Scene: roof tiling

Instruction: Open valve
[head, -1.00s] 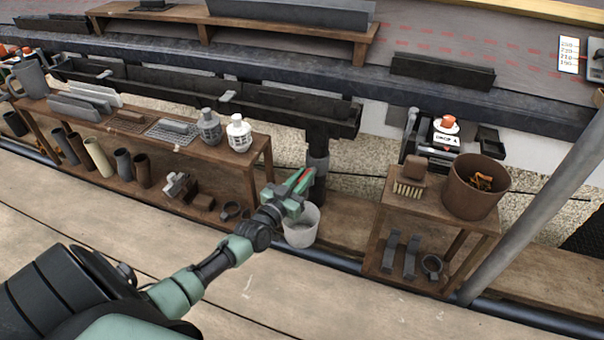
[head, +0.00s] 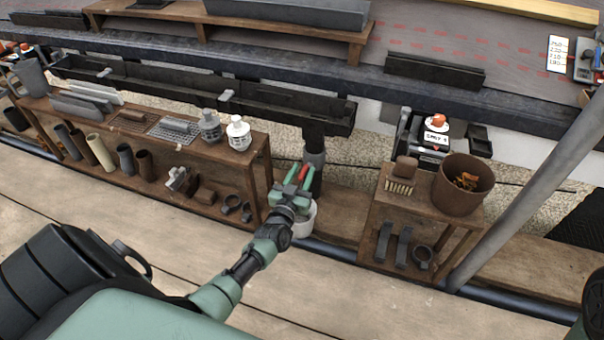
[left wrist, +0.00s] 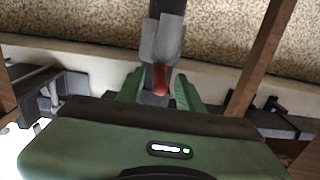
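A red valve handle (head: 303,172) is on the dark downpipe (head: 314,152) below the gutter. It also shows in the left wrist view (left wrist: 160,79), below the grey collar of the pipe (left wrist: 162,40). My left gripper (head: 299,176) is open in front of the pipe, with its green fingers on either side of the red handle. In the left wrist view the fingers (left wrist: 160,90) stand apart with gaps beside the handle. Whether they touch it I cannot tell. A white bucket (head: 308,222) stands below, partly hidden by my gripper. My right gripper is not in view.
A wooden shelf (head: 262,165) with bottles, tiles and pipe pieces stands to the left. A small wooden stand (head: 378,215) with a brush and a brown bucket (head: 463,187) stands to the right. A grey pole (head: 530,190) slants up beside it. The gutter (head: 290,108) runs above.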

